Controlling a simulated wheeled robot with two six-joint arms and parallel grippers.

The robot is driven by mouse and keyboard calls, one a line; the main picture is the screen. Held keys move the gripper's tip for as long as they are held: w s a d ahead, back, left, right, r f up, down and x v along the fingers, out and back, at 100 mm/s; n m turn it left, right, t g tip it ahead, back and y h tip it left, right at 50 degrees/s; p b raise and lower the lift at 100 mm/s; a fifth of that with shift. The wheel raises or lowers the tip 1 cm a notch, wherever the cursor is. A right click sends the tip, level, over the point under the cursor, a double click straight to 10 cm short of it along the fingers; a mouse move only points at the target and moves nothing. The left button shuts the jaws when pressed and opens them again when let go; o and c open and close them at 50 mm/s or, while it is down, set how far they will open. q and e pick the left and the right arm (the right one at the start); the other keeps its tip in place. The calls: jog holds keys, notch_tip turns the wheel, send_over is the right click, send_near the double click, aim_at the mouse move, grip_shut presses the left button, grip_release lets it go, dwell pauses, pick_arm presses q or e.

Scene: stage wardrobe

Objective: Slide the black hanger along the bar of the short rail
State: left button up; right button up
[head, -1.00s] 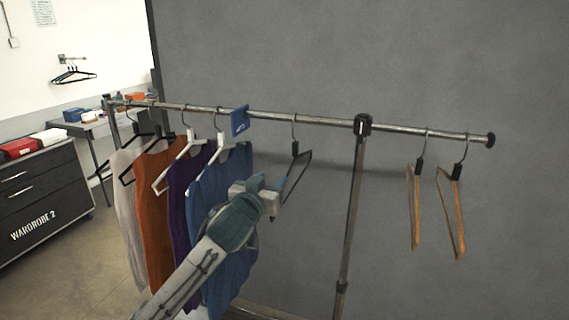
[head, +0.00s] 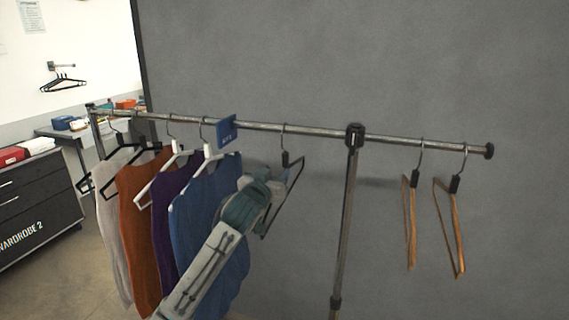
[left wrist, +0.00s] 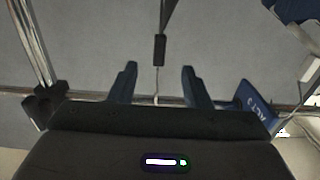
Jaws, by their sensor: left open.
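The black hanger (head: 285,159) hangs empty from the bar (head: 314,132), between the blue sign and the upright post. In the left wrist view its black neck (left wrist: 159,50) and thin hook lie between my spread fingers, with a gap on each side. My left gripper (left wrist: 159,83) is open. In the head view my left wrist (head: 255,193) is in front of the hanger's lower left part and hides my fingertips. My right gripper is in neither view.
A blue sign (head: 227,131) and several garments, the nearest a blue one (head: 205,215), hang left of the hanger. The upright post (head: 347,220) stands to its right. Two wooden hangers (head: 410,225) hang beyond the post. The bar between sign and post is otherwise clear.

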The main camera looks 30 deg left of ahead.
aim_at(285, 161)
pick_arm(q)
jog(key=shift+w+a, duration=0.15)
jog(key=shift+w, duration=0.45)
jog(key=shift+w+r, duration=0.1)
jog(key=shift+w, duration=0.3)
jog(key=x, duration=0.4)
jog(key=shift+w+a+p, duration=0.15)
jog(key=shift+w+p, duration=0.15)
jog(key=shift+w, duration=0.05)
jog(key=shift+w+a, duration=0.1)
jog(key=shift+w, duration=0.65)
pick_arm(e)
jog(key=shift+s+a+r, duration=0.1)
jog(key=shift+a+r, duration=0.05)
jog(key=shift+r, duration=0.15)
pick_arm(q)
jog(key=w+d, duration=0.3)
jog(key=d, duration=1)
jog(key=shift+d+p, duration=0.35)
jog(key=shift+d, duration=0.05)
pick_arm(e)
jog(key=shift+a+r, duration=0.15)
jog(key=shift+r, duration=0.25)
